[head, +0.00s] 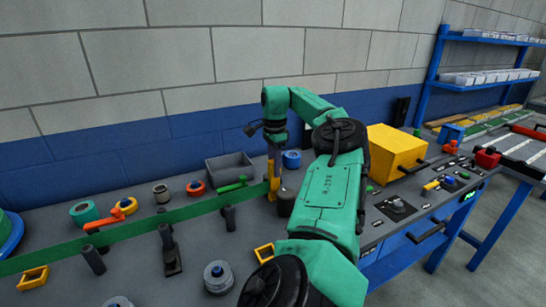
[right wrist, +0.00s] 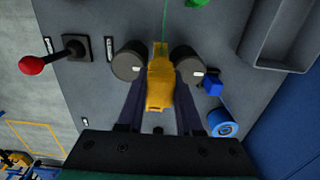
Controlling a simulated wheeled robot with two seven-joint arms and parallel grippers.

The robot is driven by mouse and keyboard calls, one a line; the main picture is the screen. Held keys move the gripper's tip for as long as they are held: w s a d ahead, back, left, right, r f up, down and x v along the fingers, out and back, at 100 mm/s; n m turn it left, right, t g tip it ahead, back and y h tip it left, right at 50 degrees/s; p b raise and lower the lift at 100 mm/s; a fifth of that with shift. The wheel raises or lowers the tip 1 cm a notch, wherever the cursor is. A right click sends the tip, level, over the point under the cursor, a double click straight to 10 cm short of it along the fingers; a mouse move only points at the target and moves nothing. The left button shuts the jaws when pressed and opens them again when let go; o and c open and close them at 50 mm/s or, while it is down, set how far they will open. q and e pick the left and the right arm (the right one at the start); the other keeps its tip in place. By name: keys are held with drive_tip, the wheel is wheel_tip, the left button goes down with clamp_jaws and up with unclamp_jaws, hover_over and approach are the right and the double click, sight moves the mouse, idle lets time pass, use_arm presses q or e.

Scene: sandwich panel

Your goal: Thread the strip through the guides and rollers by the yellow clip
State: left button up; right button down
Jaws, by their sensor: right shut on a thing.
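My right gripper (right wrist: 158,100) is shut on the yellow clip (right wrist: 158,82). In the right wrist view the clip lies between two dark rollers (right wrist: 128,65) (right wrist: 186,64), and the green strip (right wrist: 165,28) runs away from its far end. I cannot tell whether the clip touches the rollers. In the head view the clip (head: 273,182) stands by a dark roller (head: 286,202); my green right arm hides the area beyond. The strip (head: 150,230) stretches left from the clip past dark upright posts (head: 230,217) (head: 94,259) to a blue reel (head: 10,232). My left gripper is not in view.
A grey bin (head: 230,168), a green handle (head: 232,186) and an orange ring (head: 196,187) are behind the strip. A yellow box (head: 395,150) stands right of my arm. In the wrist view a red-knobbed lever (right wrist: 50,58) and a blue roll (right wrist: 222,123) are nearby.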

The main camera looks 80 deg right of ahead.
use_arm(q)
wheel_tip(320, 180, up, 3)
drive_tip(key=p, duration=0.2)
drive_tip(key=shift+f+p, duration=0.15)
drive_tip(key=shift+p, duration=0.15)
use_arm(e)
drive_tip(key=s+d, duration=0.5)
drive_tip(key=s, duration=0.1)
drive_tip(key=shift+s, duration=0.35)
drive_tip(key=shift+d, duration=0.1)
